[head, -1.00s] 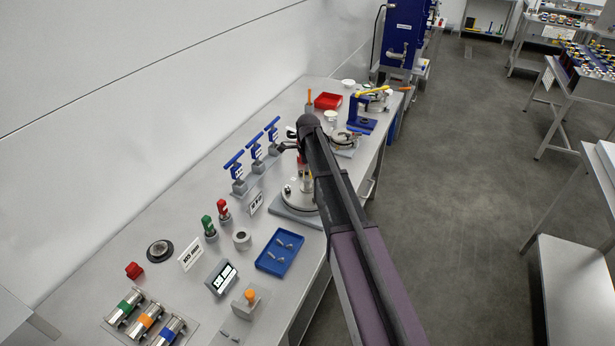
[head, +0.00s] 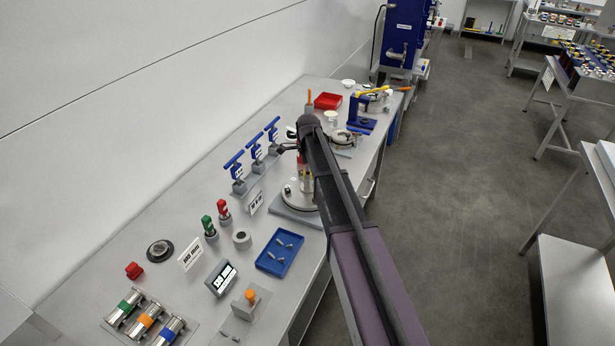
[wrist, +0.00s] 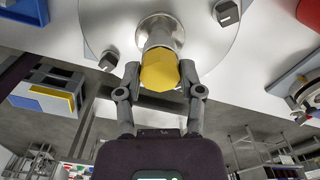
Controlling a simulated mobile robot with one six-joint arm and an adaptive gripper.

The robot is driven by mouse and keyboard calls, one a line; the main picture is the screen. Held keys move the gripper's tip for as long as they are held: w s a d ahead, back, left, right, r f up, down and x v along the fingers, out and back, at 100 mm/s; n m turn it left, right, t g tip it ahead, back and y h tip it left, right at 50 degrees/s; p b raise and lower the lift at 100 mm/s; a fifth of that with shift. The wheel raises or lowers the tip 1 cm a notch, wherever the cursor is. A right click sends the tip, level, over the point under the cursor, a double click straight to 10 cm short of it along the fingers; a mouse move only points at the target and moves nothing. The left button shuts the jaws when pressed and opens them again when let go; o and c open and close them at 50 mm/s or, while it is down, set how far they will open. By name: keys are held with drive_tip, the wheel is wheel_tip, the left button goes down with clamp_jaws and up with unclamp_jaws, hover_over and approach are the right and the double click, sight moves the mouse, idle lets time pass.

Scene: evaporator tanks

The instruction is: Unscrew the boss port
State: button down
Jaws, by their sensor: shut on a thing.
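In the wrist view a yellow hexagonal cap (wrist: 160,69) sits on the end of a metal port (wrist: 159,30) that stands out from a round steel plate. My gripper (wrist: 160,80) is shut around the cap, one finger on each side. In the head view the round steel unit (head: 297,197) is on the bench, partly behind my arm.
Dark knobs (wrist: 227,13) sit on the plate beside the port. On the bench are a row of blue T-handles (head: 256,147), a blue tray (head: 279,253) with small metal parts and a red bin (head: 327,101).

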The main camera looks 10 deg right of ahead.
drive_tip(key=n, duration=0.3)
drive_tip(key=shift+n, duration=0.4)
drive_tip(key=n, duration=0.3)
drive_tip(key=shift+n, duration=0.9)
drive_tip(key=shift+n, duration=2.6)
drive_tip(key=shift+r+p, duration=1.4)
drive_tip(key=shift+r+p, duration=2.4)
